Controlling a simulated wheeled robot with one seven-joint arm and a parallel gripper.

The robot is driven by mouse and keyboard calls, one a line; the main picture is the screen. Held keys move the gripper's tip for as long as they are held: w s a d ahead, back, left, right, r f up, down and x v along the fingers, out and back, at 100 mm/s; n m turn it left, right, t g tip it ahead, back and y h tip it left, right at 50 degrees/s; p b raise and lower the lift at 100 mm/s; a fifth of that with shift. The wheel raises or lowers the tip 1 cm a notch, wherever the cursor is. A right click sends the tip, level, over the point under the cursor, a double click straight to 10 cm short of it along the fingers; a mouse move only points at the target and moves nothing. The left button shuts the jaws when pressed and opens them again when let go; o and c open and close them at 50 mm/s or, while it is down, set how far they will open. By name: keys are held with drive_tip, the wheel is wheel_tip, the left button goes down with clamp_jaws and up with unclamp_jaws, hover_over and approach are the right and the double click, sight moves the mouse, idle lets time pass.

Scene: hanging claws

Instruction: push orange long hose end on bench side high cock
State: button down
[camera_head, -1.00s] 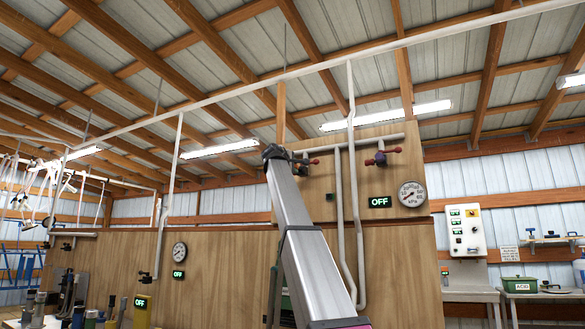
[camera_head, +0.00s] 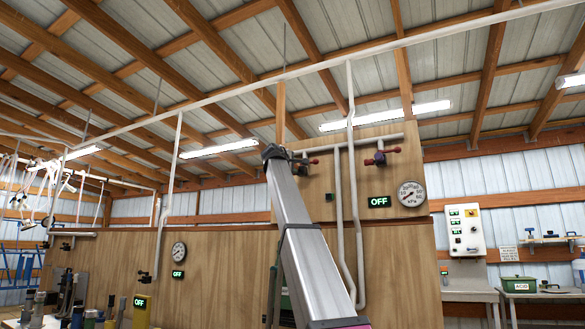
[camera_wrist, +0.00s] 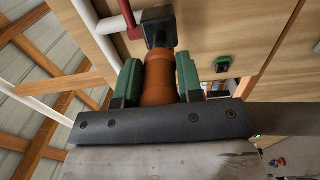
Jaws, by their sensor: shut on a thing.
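In the wrist view my gripper (camera_wrist: 158,72) is shut on an orange hose end (camera_wrist: 159,88), with one green pad on each side. The hose end points away from the gripper. Its far end meets the dark outlet of a cock (camera_wrist: 158,28) on the wooden panel; how far it is over the outlet cannot be told. The cock's red handle (camera_wrist: 130,20) is beside it. In the head view a red-handled cock (camera_head: 307,160) is just right of the top of my arm. My gripper and the hose end are hidden there.
A second red-handled cock (camera_head: 380,158) is further right on the panel, above an OFF sign (camera_head: 379,202) and near a round gauge (camera_head: 411,194). White pipes (camera_head: 340,215) run down the panel right of my arm. A control box (camera_head: 464,228) hangs at the right.

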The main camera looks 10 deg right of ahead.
drive_tip(key=shift+x, duration=1.7)
drive_tip(key=c, duration=0.7)
unclamp_jaws()
drive_tip(key=shift+s+a, duration=0.1)
drive_tip(key=shift+s, duration=0.05)
drive_tip(key=v, duration=1)
drive_tip(key=shift+s+a, duration=0.15)
drive_tip(key=shift+s, duration=0.05)
